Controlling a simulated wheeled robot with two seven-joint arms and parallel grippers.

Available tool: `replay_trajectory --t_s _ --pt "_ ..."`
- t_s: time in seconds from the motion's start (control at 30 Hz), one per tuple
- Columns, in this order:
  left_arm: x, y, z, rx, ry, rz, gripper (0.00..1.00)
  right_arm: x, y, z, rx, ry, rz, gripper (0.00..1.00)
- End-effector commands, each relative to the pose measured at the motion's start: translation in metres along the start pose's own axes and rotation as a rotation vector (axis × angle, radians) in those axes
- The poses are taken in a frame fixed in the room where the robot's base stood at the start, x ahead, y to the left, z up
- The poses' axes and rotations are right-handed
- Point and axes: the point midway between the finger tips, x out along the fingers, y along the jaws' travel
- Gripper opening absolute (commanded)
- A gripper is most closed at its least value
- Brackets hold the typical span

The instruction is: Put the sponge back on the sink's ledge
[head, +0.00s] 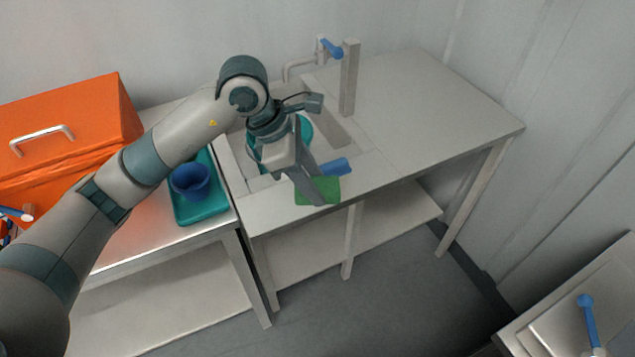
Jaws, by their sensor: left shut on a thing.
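The green sponge (331,186) shows at the front ledge (277,208) of the sink. My left gripper (318,194) is over it from above and is shut on it. The gripper's fingers hide the middle of the sponge. I cannot tell whether the sponge touches the ledge or is held just above it. The sink basin (333,130) lies behind the gripper, partly hidden by my left arm. My right gripper is not in view.
A blue object (336,166) lies just behind the sponge. A teal round thing (306,130) is in the sink. A tap (331,47) and a grey post (349,80) stand behind. The right counter (430,110) is clear.

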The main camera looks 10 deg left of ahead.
Motion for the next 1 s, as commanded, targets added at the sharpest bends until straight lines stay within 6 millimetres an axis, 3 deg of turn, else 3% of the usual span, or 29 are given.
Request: replay_trajectory --t_s 0.4,1.0 --pt "-0.001 0.009 0.028 -0.344 -0.001 0.158 0.21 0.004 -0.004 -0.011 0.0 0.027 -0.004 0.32" --pt "-0.001 0.011 0.023 -0.377 0.001 0.169 0.21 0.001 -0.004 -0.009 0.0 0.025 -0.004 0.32"
